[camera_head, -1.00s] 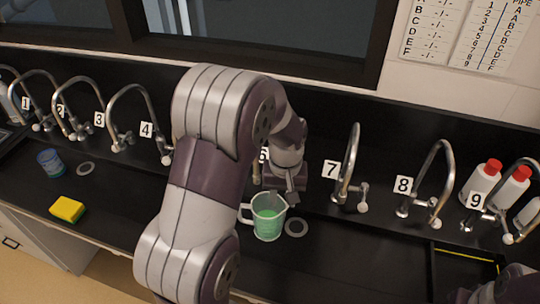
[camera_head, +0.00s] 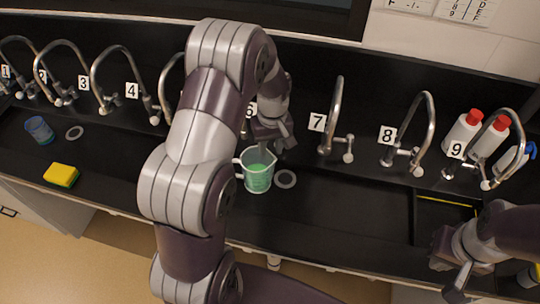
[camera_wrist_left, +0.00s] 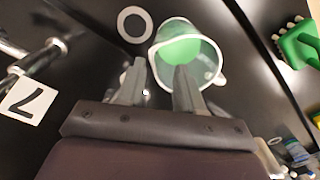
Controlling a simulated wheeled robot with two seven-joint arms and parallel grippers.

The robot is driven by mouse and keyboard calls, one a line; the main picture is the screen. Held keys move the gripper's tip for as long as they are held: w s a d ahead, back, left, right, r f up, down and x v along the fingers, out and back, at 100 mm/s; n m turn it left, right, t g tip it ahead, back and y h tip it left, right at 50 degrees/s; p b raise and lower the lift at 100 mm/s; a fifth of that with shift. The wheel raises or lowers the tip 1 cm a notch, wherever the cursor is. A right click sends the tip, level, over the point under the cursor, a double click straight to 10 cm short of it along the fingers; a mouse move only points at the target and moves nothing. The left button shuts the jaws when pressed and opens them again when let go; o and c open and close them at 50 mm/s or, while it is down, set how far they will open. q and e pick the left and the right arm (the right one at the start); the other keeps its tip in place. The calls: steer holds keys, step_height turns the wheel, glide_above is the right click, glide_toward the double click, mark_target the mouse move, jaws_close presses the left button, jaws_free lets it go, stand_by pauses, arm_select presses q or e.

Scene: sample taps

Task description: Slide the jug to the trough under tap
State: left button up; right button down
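The clear jug (camera_head: 258,172) holds green liquid and stands upright on the black bench near tap 6, its handle to the left. In the left wrist view the jug (camera_wrist_left: 189,50) is just beyond my fingertips. My left gripper (camera_wrist_left: 160,72) is open and empty, with its right finger overlapping the jug's rim in the picture; contact cannot be told. In the head view the left gripper (camera_head: 284,148) is behind the jug.
A grey ring (camera_head: 286,179) lies right of the jug. Tap 7 (camera_head: 336,115) stands behind the bench strip. Red-capped bottles (camera_head: 463,132) stand near tap 9. A yellow sponge (camera_head: 61,175) and blue cup (camera_head: 40,130) are far left. The bench between ring and trough is clear.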

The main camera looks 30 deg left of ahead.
arm_select(q)
step_height(320, 180, down, 7)
steer(key=shift+f+p, duration=0.1)
steer(key=shift+p, duration=0.5)
jaws_close()
steer(key=shift+s, duration=0.1)
